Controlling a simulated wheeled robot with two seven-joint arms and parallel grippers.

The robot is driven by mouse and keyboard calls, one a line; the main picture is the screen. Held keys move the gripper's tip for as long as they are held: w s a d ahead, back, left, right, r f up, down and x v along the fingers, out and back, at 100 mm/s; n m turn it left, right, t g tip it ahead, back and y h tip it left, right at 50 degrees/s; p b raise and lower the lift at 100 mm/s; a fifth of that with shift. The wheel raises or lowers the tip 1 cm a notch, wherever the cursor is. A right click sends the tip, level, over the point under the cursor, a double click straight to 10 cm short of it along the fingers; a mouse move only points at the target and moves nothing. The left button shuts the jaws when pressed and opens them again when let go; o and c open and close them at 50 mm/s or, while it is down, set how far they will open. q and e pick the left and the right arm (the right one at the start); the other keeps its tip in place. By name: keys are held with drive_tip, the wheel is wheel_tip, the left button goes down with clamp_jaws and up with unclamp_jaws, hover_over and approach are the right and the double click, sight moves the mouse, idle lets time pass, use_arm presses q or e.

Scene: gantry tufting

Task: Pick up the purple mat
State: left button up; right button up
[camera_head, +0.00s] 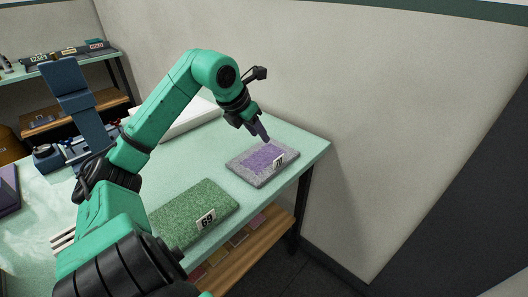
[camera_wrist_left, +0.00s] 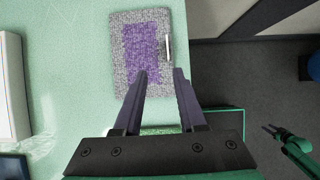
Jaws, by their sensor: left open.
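The purple mat (camera_head: 262,160) has a purple middle and a grey border, with a white number tag on one side. It lies flat near the far right corner of the green table (camera_head: 308,150). My left gripper (camera_head: 264,137) is above the mat, pointing down, and its jaws hold nothing. In the left wrist view the mat (camera_wrist_left: 141,58) lies ahead of the two open fingers (camera_wrist_left: 162,75), whose tips overlap its near part in the picture. The gap between fingertips and mat is hard to judge.
A green mat tagged 69 (camera_head: 192,213) lies nearer on the table. A white flat panel (camera_head: 180,122) lies behind, beside the wall (camera_head: 370,110). A blue device (camera_head: 80,100) stands at left. A wooden shelf (camera_head: 255,240) is below the tabletop. The table's right edge is close to the mat.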

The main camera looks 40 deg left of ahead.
sight(278, 159)
use_arm(q)
drive_tip(key=p+x, duration=0.1)
drive_tip(key=x, duration=0.2)
drive_tip(key=p+x, duration=0.1)
drive_tip(key=x, duration=0.1)
drive_tip(key=p+x, duration=0.1)
drive_tip(key=x, duration=0.2)
drive_tip(key=shift+w+d+f, duration=0.2)
drive_tip(key=shift+d+f, duration=0.05)
drive_tip(key=shift+d, duration=0.1)
drive_tip(key=f+p, duration=0.1)
drive_tip(key=w+d+f+p, duration=0.1)
drive_tip(key=shift+w+p, duration=0.3)
drive_tip(key=x, duration=0.2)
drive_tip(key=shift+f, duration=0.3)
clamp_jaws()
use_arm(e)
drive_tip(key=r, duration=0.4)
drive_tip(key=s+r, duration=0.1)
drive_tip(key=shift+d+r, duration=0.2)
drive_tip(key=shift+r, duration=0.2)
drive_tip(key=shift+d, duration=0.2)
